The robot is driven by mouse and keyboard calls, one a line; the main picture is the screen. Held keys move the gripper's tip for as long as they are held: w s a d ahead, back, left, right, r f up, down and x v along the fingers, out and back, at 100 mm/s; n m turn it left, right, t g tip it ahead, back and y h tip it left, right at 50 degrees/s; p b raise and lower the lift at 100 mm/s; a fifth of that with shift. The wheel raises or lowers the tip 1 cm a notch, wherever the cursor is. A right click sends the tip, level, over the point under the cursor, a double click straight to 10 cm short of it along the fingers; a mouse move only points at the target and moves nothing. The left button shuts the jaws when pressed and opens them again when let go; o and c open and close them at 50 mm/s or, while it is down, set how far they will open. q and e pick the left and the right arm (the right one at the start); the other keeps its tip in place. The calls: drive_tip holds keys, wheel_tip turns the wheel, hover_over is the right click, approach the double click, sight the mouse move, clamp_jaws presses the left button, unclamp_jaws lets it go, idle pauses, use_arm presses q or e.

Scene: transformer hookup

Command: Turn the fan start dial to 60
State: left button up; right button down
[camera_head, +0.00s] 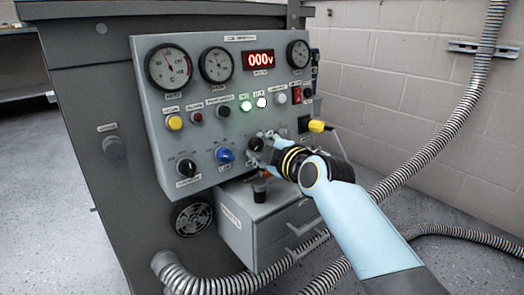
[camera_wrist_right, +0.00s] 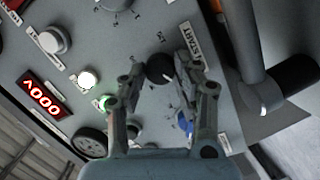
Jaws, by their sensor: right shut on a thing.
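The fan start dial (camera_head: 256,143) is a small black knob on the right part of the sloped grey control panel (camera_head: 220,175). In the right wrist view the dial (camera_wrist_right: 158,68) sits between my fingers, with a white pointer line and small scale marks around it. A label ending in "START" shows beside it; the scale numbers are too small to read. My right gripper (camera_head: 265,139) is shut on the dial, and its fingers (camera_wrist_right: 160,73) flank it in the wrist view. My left gripper is not in view.
A blue knob (camera_head: 225,155) and a black knob (camera_head: 187,167) lie left of the dial. A yellow plug (camera_head: 317,126) with a cable is close right of my gripper. A grey drawer box (camera_head: 262,222) stands below. Ribbed hoses (camera_head: 440,150) run at the right.

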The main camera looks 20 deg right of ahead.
drive_tip(key=shift+s+f, duration=0.1)
drive_tip(key=shift+f, duration=0.1)
idle(0.3)
drive_tip(key=c, duration=1)
unclamp_jaws()
drive_tip(key=shift+r, duration=0.1)
drive_tip(key=shift+o, duration=0.2)
drive_tip(key=v, duration=1.2)
drive_tip(key=shift+d, duration=0.1)
